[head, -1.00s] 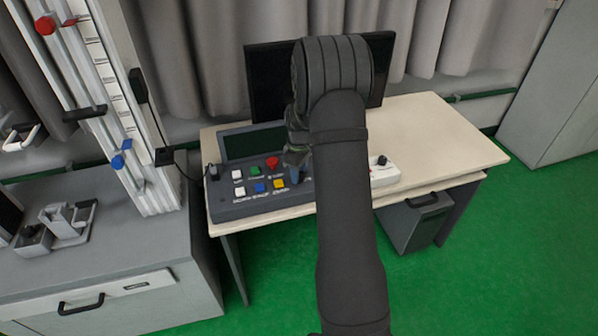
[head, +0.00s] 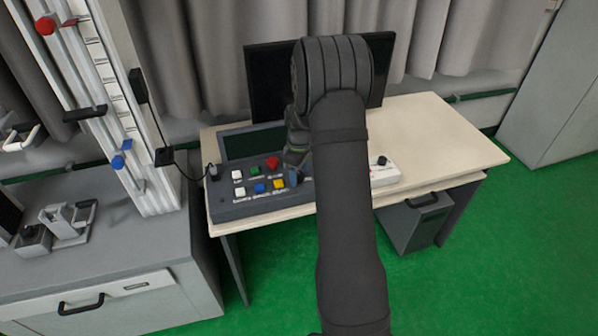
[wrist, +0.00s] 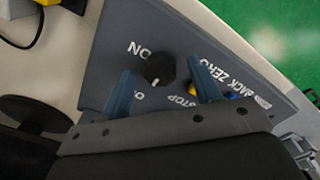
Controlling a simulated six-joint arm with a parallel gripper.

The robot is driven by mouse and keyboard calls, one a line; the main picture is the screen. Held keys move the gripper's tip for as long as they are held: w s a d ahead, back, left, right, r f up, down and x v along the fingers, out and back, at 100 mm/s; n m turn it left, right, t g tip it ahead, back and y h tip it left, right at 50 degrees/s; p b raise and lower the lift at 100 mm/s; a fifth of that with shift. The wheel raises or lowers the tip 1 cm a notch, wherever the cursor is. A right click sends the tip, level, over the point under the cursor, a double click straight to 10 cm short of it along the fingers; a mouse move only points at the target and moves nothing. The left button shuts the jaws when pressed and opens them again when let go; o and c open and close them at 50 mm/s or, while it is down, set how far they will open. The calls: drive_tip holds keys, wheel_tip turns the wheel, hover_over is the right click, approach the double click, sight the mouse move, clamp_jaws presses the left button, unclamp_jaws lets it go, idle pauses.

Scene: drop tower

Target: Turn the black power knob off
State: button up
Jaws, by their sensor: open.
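The black power knob (wrist: 160,68) sits on a dark grey control panel (wrist: 92,90) in the wrist view. An "ON" label is at its upper left, and another label, partly hidden by a finger, is below left. A small white mark shows at the knob's lower edge. My gripper (wrist: 161,72) is open, with one blue fingertip on each side of the knob in the picture. Gaps show between the fingers and the knob; I cannot tell their exact height.
White, green, red, blue and yellow buttons (head: 279,182) lie left of my gripper. A white box with a black knob (head: 382,162) stands right of my arm. A dark monitor (head: 268,85) stands behind. The right side of the desk (head: 440,135) is clear.

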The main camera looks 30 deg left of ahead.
sight(299, 175)
wheel_tip(299, 175, up, 17)
drive_tip(key=shift+r, duration=0.2)
idle(0.5)
wheel_tip(299, 175, down, 18)
drive_tip(key=shift+r, duration=0.25)
drive_tip(key=shift+r, duration=0.1)
idle(0.4)
